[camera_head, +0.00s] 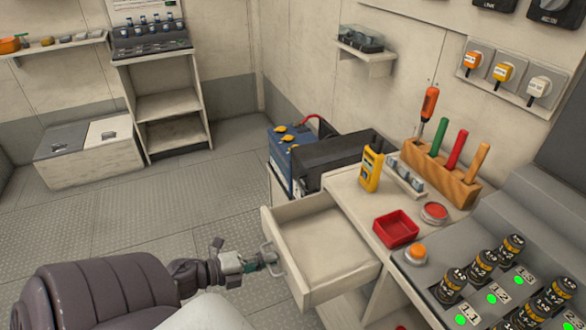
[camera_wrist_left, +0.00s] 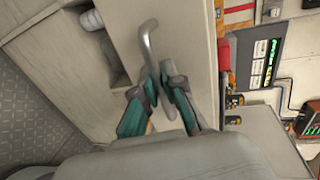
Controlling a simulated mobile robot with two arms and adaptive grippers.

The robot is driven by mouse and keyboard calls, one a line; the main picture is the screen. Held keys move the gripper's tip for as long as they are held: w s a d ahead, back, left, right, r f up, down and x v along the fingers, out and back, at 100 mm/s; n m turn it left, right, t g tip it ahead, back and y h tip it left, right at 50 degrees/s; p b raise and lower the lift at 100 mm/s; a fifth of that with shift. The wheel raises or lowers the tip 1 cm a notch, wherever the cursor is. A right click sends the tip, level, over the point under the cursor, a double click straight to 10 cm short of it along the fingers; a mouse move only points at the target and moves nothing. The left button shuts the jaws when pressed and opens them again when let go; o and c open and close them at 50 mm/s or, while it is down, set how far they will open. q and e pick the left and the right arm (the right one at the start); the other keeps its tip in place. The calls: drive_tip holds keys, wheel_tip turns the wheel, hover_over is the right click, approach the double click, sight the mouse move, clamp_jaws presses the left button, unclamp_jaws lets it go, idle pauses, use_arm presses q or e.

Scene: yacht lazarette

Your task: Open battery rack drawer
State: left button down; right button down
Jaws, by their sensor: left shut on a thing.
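The battery rack drawer (camera_head: 318,252) is pulled out from the white cabinet, and its inside looks empty. Its grey bar handle (camera_head: 272,262) is on the front face. My left gripper (camera_head: 262,260) is at the handle, with its fingers closed around the bar. In the left wrist view the two green and grey fingers (camera_wrist_left: 162,98) pinch the handle (camera_wrist_left: 150,48) against the pale drawer front (camera_wrist_left: 185,40). The part of the bar between the fingers is partly hidden. My right gripper is in neither view.
On the cabinet top stand a yellow meter (camera_head: 371,165), a red tray (camera_head: 396,229) and a wooden tool block (camera_head: 440,172). A blue battery (camera_head: 290,155) and a black box (camera_head: 335,158) are behind the drawer. A sloped console (camera_head: 480,290) is at right. The floor (camera_head: 190,205) left of the drawer is clear.

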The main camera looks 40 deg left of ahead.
use_arm(q)
drive_tip(key=shift+f+v, duration=0.2)
drive_tip(key=shift+v, duration=0.8)
drive_tip(key=shift+f+v, duration=0.25)
drive_tip(key=shift+v, duration=0.8)
drive_tip(key=shift+s, duration=0.1)
drive_tip(key=c, duration=1.5)
unclamp_jaws()
drive_tip(key=shift+c, duration=0.2)
drive_tip(key=v, duration=1.2)
drive_tip(key=shift+f, duration=0.1)
